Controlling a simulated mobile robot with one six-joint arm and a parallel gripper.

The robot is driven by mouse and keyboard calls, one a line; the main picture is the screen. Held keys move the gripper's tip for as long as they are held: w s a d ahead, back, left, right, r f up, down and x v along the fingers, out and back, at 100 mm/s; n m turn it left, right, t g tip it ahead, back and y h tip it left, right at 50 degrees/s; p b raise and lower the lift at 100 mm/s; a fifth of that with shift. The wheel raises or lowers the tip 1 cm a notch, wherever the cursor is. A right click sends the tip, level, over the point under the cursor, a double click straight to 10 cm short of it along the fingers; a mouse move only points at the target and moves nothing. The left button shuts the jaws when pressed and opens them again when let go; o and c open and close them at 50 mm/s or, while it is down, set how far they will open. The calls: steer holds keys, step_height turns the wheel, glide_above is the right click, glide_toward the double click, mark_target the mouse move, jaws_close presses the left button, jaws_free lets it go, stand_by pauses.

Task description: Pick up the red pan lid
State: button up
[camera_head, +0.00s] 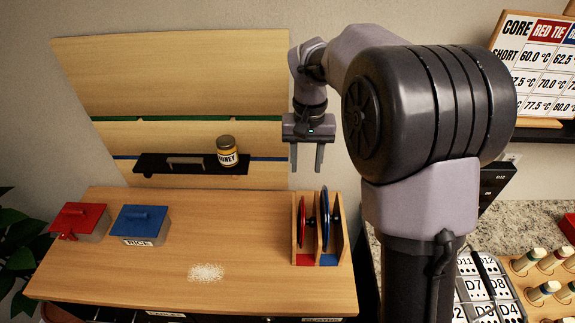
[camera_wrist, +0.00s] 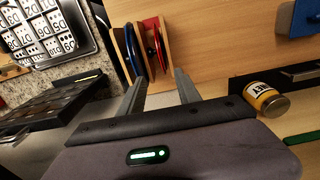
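The red pan lid (camera_head: 302,222) stands on edge in the left slot of a wooden rack (camera_head: 319,258) at the right end of the wooden counter. A blue pan lid (camera_head: 325,216) stands in the right slot beside it. The red lid also shows in the wrist view (camera_wrist: 155,47), with the blue lid (camera_wrist: 134,50) to its left there. My gripper (camera_head: 306,168) is open and empty, above and behind the rack, with its two fingers pointing down. In the wrist view its fingertips (camera_wrist: 158,80) are apart, with the rack beyond them.
A honey jar (camera_head: 228,152) stands on a black wall shelf (camera_head: 190,167). A red-lidded box (camera_head: 80,217) and a blue-lidded rice box (camera_head: 140,222) sit at the counter's left. White grains (camera_head: 206,272) lie near the front. A numbered tray (camera_head: 490,290) stands on the right-hand worktop.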

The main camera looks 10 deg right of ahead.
steer(key=b, duration=0.2)
glide_toward(304, 206)
steer(key=shift+s+f, duration=0.25)
steer(key=shift+s, duration=0.4)
steer(key=f, duration=0.3)
steer(key=w+f+b, duration=0.1)
steer(key=f, duration=0.2)
steer(key=f+b, duration=0.1)
steer(key=f, duration=0.3)
steer(key=shift+w+a, duration=0.1)
steer(key=shift+w, duration=0.05)
steer(key=shift+c, duration=0.7)
jaws_close()
